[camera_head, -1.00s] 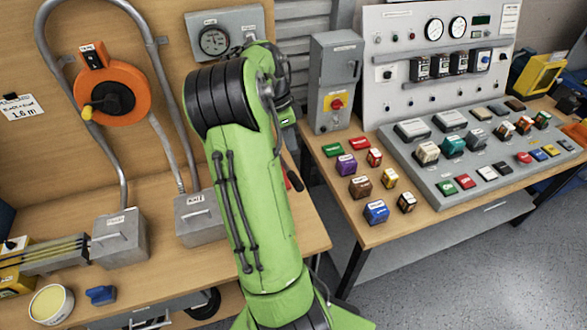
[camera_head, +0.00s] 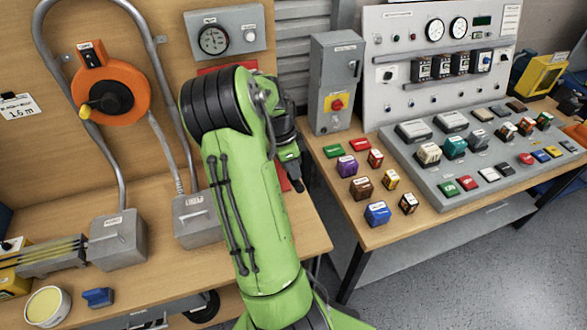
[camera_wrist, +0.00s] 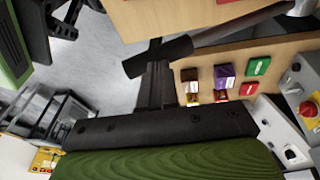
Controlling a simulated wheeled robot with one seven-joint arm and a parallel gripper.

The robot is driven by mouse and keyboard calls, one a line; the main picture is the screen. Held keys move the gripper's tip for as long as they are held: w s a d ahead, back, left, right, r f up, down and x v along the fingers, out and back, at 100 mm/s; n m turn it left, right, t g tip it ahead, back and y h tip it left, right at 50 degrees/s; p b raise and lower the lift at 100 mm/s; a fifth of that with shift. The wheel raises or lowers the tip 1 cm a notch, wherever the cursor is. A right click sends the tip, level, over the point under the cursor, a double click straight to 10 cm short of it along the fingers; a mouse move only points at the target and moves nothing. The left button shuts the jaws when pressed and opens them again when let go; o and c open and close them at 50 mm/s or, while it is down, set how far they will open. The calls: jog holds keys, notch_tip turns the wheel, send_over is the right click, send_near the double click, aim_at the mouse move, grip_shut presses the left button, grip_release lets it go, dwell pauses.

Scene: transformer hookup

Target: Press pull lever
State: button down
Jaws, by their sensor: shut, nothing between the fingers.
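A lever with a black grip (camera_wrist: 158,56) and a long thin rod (camera_wrist: 240,26) crosses the top of the wrist view. The rod runs up right to a pale round part at the edge. My gripper (camera_wrist: 155,82) is shut and empty, its dark fingers at the black grip. They overlap it in the picture; I cannot tell whether they touch. In the head view my gripper (camera_head: 289,160) is partly hidden by my green arm, and a dark lever end (camera_head: 297,185) shows just below it. The lever's base is hidden there.
The bench at right carries several colored blocks (camera_head: 376,212) and a grey control console (camera_head: 440,185). A grey box with a red knob (camera_head: 336,104) stands beside them. An orange reel (camera_head: 110,97), a gauge box (camera_head: 226,32) and grey boxes (camera_head: 118,240) are at left.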

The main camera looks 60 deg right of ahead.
jog(key=s+a+f+t+h+b, duration=0.1)
jog(key=f+b, duration=0.5)
jog(key=b, duration=0.3)
jog(key=s+a+f+t+h+b, duration=0.1)
jog(key=a+f+t+h+b, duration=0.1)
jog(key=f+b, duration=0.4)
jog(key=shift+s+f+m+t+h+b, duration=0.15)
jog(key=shift+s+m+t+h+b, duration=0.2)
jog(key=shift+b, duration=1.8)
jog(key=d+p+v, duration=0.2)
jog(key=p+v, duration=0.4)
jog(key=v, duration=0.8)
jog(key=shift+s+r+p, duration=0.3)
jog(key=shift+s+r, duration=0.05)
jog(key=shift+r, duration=0.15)
jog(key=shift+a, duration=0.15)
